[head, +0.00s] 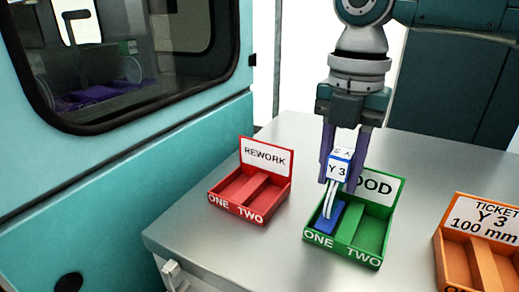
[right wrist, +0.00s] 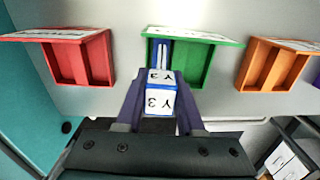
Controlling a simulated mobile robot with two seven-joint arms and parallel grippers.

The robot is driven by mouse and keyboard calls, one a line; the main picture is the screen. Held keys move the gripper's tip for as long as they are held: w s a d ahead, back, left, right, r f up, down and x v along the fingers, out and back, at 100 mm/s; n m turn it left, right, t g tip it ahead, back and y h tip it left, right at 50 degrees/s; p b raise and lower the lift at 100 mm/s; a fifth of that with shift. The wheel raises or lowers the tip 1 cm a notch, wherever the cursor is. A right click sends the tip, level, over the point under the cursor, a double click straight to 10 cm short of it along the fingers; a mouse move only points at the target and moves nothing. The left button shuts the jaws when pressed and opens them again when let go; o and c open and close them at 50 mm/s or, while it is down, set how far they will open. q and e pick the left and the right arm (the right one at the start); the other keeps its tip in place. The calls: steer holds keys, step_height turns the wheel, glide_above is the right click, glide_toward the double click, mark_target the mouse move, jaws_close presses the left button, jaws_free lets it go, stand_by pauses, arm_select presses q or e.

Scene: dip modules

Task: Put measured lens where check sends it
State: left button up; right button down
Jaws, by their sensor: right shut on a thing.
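The measured lens is a piece with a white-and-blue tag (head: 339,168) marked "Y 3". My right gripper (head: 344,175) is shut on it, with a finger on either side of the tag. Pale upright parts run down from the tag to a blue part (head: 325,217) at compartment ONE of the green GOOD tray (head: 345,253). I cannot tell whether the blue part rests on the tray floor. In the right wrist view the tag (right wrist: 160,102) sits between the fingers, in line with the green tray's left compartment. Compartment TWO (head: 370,236) looks empty. My left gripper is not in view.
A red REWORK tray (head: 245,209) with empty compartments stands left of the green tray. An orange tray (head: 466,264) labelled "TICKET Y 3 100 mm" stands at the right. Bare metal table (head: 200,240) surrounds them. A teal windowed wall (head: 120,170) borders the left.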

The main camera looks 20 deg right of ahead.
steer(key=shift+f, duration=0.35)
steer(key=shift+f, duration=0.1)
steer(key=c, duration=0.5)
jaws_free()
step_height(320, 180, up, 12)
steer(key=shift+r, duration=0.15)
